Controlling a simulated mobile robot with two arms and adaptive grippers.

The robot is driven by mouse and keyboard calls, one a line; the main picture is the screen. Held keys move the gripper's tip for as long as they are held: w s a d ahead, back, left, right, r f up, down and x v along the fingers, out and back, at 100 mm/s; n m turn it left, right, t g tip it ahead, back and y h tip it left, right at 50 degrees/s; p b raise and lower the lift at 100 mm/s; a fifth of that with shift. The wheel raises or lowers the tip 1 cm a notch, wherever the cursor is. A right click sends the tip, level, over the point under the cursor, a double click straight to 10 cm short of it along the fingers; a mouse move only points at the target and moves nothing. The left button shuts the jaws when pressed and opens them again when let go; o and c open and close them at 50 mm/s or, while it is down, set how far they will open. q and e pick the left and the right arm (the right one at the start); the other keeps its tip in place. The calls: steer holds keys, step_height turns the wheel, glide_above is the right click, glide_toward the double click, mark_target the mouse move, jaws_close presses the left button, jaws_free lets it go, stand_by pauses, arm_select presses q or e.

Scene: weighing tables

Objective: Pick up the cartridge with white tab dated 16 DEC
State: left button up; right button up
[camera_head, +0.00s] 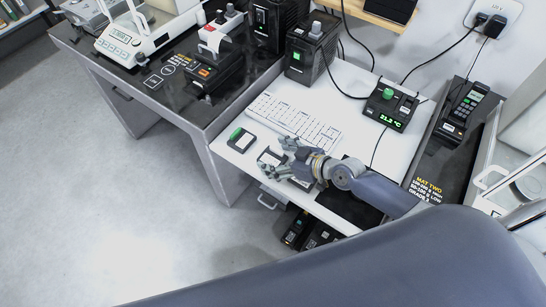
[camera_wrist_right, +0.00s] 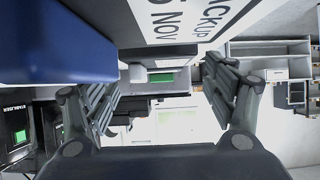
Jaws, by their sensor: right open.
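Small dark cartridges with pale labels lie along the front-left edge of the white table. In the head view, one has a green tab (camera_head: 237,133), and another cartridge (camera_head: 270,157) lies beside my right gripper (camera_head: 287,163). Their dates are too small to read there, so I cannot tell which is dated 16 DEC. My left gripper is not in view.
A white keyboard (camera_head: 295,121) lies behind the cartridges. A dark table with a balance (camera_head: 140,37) adjoins at left. Open floor lies at front left.

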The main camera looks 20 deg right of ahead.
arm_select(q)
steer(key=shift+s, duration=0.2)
arm_select(e)
steer(key=shift+c, duration=0.4)
steer(key=c, duration=1.1)
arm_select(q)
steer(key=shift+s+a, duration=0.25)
arm_select(e)
steer(key=shift+r, duration=0.1)
